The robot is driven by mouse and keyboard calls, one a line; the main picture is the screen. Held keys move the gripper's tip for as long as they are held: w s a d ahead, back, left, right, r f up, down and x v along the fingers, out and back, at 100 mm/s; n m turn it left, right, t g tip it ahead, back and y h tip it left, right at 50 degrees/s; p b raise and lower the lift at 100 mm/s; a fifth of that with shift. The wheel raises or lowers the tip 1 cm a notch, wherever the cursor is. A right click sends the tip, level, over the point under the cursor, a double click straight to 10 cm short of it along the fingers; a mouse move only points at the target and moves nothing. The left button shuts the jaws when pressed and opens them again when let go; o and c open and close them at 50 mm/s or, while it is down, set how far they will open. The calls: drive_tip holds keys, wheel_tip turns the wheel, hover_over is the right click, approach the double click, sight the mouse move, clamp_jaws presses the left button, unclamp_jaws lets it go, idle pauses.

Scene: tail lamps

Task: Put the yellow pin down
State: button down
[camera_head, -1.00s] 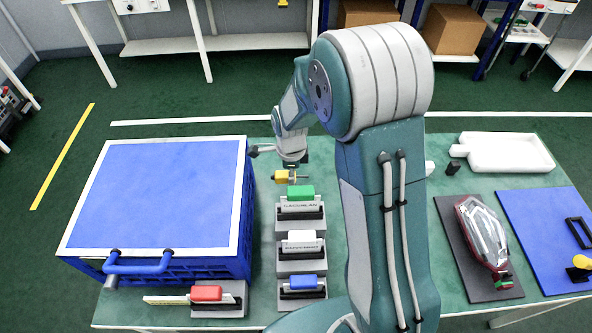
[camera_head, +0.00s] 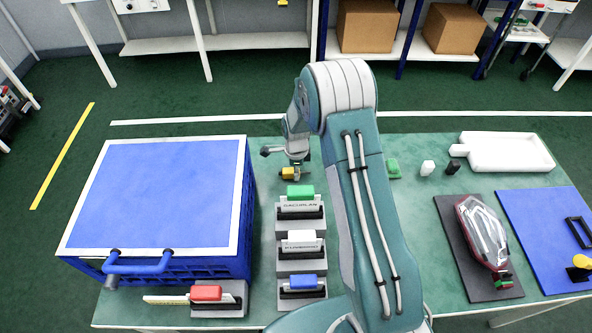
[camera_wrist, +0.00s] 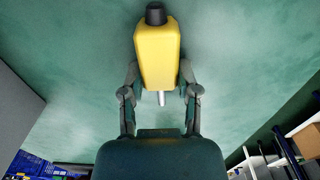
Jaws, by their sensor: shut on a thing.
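The yellow pin (camera_wrist: 157,55) has a yellow body, a black cap at one end and a thin silver tip at the other. In the wrist view my gripper (camera_wrist: 159,78) is shut on its sides. In the head view the pin (camera_head: 287,173) shows small at my gripper (camera_head: 298,170), over the green table (camera_head: 400,230), behind the green-topped holder. The bare green tabletop fills most of the wrist view behind the pin. I cannot tell how far the pin is from the surface.
Holders with green (camera_head: 300,191), white (camera_head: 301,235), blue (camera_head: 303,282) and red (camera_head: 206,293) pieces stand in front. A blue crate (camera_head: 247,215) is at left. Small green (camera_head: 393,168), white (camera_head: 428,168) and black (camera_head: 453,166) pieces and a white tray (camera_head: 510,168) are at right.

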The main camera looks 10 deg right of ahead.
drive_tip(key=shift+c, duration=1.7)
unclamp_jaws()
